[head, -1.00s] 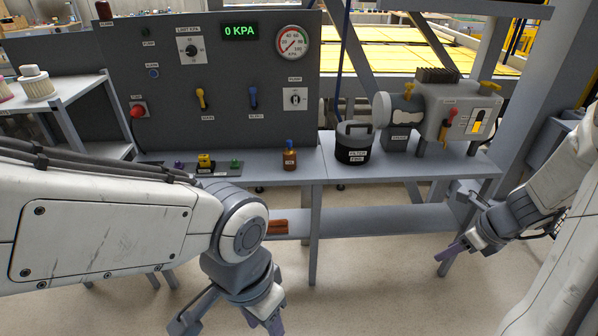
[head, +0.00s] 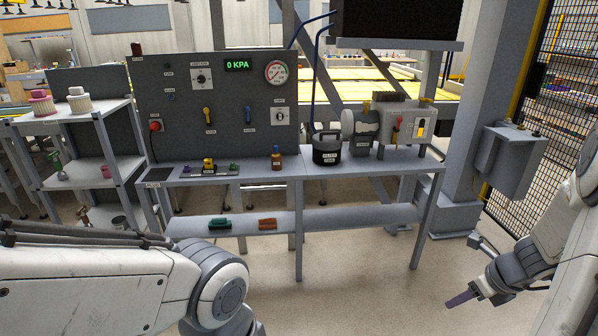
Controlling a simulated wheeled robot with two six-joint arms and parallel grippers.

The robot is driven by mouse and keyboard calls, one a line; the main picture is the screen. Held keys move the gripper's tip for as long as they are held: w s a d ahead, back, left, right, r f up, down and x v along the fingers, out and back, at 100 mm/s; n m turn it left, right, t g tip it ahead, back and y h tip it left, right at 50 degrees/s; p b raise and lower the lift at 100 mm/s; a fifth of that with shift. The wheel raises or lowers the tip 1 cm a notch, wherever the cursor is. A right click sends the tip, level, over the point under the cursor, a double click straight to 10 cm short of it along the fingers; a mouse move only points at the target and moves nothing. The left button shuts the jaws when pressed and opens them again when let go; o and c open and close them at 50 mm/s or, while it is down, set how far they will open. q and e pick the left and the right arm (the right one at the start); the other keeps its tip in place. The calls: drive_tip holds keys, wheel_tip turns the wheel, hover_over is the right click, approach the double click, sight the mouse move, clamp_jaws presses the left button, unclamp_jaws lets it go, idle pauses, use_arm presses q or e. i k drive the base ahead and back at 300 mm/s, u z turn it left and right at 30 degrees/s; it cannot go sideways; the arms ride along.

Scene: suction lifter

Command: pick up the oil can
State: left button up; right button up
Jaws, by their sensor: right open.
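I cannot tell for sure which item is the oil can. A small amber bottle (head: 277,160) with a blue top stands upright on the bench top, left of the black filter pot; its label is too small to read. A green spouted item (head: 57,168) stands on the middle shelf of the left rack. My right gripper (head: 471,273) is open and empty at the lower right, over the floor, apart from the bench and both items. My left arm (head: 130,285) spans the lower left, and its gripper is below the picture.
The bench (head: 375,160) carries a control panel (head: 225,120), a black filter pot (head: 327,150) and a grey pump (head: 400,123). Green and orange-brown pieces lie on its lower shelf (head: 350,217). A grey post (head: 470,130) stands at right. Floor before the bench is clear.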

sight(275, 158)
drive_tip(key=u, duration=0.2)
drive_tip(key=i, duration=0.65)
drive_tip(key=u, duration=0.8)
drive_tip(key=i, duration=0.8)
drive_tip(key=u, duration=0.95)
drive_tip(key=i, duration=0.65)
drive_tip(key=z, duration=0.9)
drive_tip(key=i, duration=0.7)
drive_tip(key=z, duration=0.9)
drive_tip(key=i, duration=0.8)
drive_tip(key=z, duration=0.25)
